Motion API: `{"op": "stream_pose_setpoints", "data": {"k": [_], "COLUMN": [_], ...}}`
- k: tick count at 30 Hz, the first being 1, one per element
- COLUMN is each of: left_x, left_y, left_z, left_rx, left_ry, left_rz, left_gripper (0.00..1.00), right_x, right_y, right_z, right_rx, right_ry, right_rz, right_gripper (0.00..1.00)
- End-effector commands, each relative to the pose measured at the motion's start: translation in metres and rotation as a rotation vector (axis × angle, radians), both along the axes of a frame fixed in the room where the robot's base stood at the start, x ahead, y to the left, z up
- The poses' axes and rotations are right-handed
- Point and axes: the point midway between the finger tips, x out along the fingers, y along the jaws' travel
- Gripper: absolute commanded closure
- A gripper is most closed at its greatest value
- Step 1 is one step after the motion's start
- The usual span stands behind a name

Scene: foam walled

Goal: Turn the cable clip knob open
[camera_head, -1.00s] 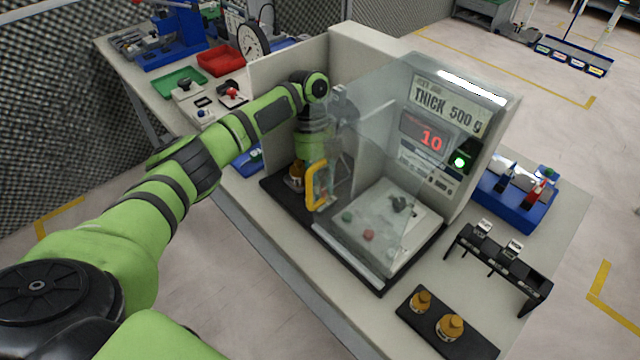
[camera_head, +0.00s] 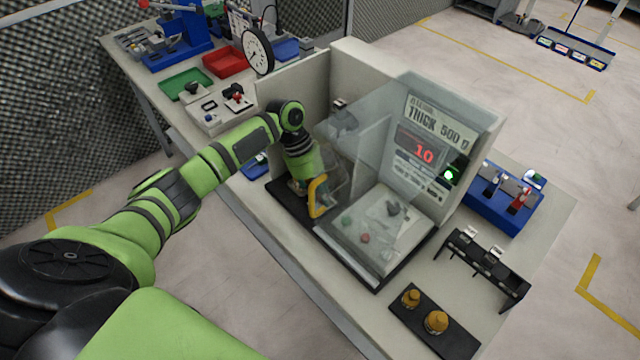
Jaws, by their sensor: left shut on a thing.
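My left gripper (camera_head: 301,187) points down at the left part of the test machine, beside the yellow handle (camera_head: 317,196). It is shut on what looks like a brass weight (camera_head: 296,187), mostly hidden by the gripper. A dark knob-like part (camera_head: 393,209) lies on the white plate under the clear cover, with a green button (camera_head: 347,222) and a red button (camera_head: 365,238) near it. I cannot tell which part is the cable clip knob. My right gripper is not in view.
The tilted clear cover (camera_head: 385,130) stands over the plate. The display panel (camera_head: 420,150) shows 10. Two brass weights (camera_head: 437,321) stand on a black mat at the front right. A black rack (camera_head: 485,265) and blue tray (camera_head: 505,200) stand to the right. Red (camera_head: 228,62) and green (camera_head: 186,84) trays are at the back left.

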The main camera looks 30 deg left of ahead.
Motion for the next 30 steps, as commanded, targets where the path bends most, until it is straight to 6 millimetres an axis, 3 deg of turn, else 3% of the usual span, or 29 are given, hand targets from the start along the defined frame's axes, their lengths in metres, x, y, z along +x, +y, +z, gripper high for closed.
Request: {"op": "stream_pose_setpoints", "data": {"k": [9,28,29,30], "left_x": [0.000,0.001,0.001,0.001], "left_y": [0.000,0.000,0.000,0.000], "left_z": [0.003,0.002,0.002,0.002], "left_rx": [-0.001,-0.002,-0.002,-0.002], "left_ry": [-0.005,-0.007,-0.007,-0.007], "left_rz": [0.153,0.196,0.196,0.196], "left_gripper": [1.00,1.00,0.60,0.50], "right_x": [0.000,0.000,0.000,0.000], "right_y": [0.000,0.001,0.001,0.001], "right_z": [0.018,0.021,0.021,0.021], "right_rx": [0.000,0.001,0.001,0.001], "right_ry": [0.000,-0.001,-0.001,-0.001], "right_rz": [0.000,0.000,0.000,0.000], "right_gripper": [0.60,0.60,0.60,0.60]}}
